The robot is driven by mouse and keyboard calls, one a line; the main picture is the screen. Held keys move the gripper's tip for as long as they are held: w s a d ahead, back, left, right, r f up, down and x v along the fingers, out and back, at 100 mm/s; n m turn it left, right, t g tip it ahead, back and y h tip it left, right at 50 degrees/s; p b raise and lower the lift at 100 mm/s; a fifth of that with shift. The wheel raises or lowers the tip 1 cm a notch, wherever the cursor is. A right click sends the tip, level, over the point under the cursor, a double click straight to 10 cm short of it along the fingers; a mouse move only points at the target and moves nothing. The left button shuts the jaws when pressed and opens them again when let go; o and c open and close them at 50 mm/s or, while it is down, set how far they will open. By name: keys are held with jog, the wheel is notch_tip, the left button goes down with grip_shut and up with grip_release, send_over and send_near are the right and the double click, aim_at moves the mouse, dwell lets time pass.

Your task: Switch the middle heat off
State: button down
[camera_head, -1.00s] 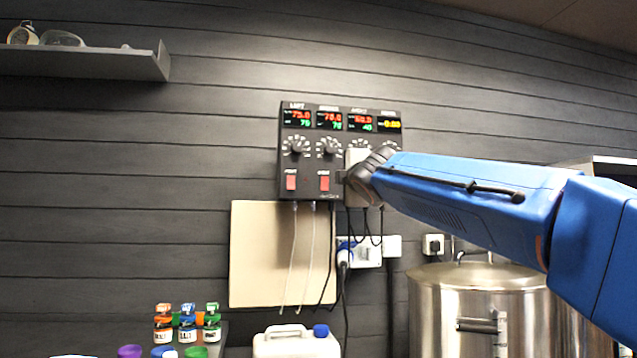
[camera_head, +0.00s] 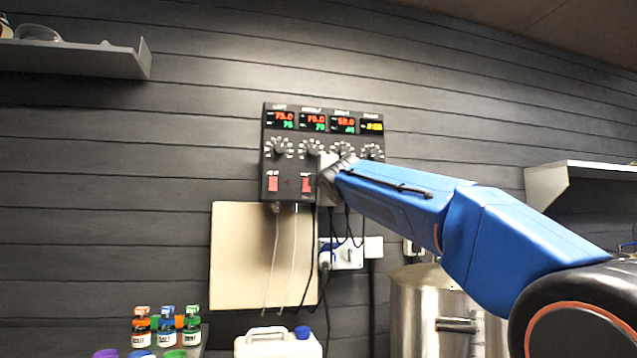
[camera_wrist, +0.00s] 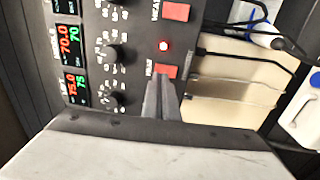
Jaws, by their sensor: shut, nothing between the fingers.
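The black heat control panel (camera_head: 292,165) hangs on the wall, with displays on top, a row of knobs and red switches below. The middle heat switch (camera_head: 306,185) is red and stands just left of my gripper (camera_head: 322,181). In the wrist view, where the panel appears turned sideways, the middle heat switch (camera_wrist: 168,72) is right at the fingertips of my gripper (camera_wrist: 161,82). I cannot tell whether they touch. My gripper is shut and empty. The left heat switch (camera_head: 273,183) shows in the head view. A small red lamp (camera_wrist: 163,45) glows beside the middle switch.
Another red switch (camera_wrist: 175,12) sits above in the wrist view. Cables and thin tubes hang below the panel before a beige board (camera_head: 235,255). A steel kettle (camera_head: 420,315), a white canister (camera_head: 278,345) and small bottles (camera_head: 166,328) stand lower down.

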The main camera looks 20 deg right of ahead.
jog(key=w, duration=0.5)
jog(key=shift+r, duration=0.3)
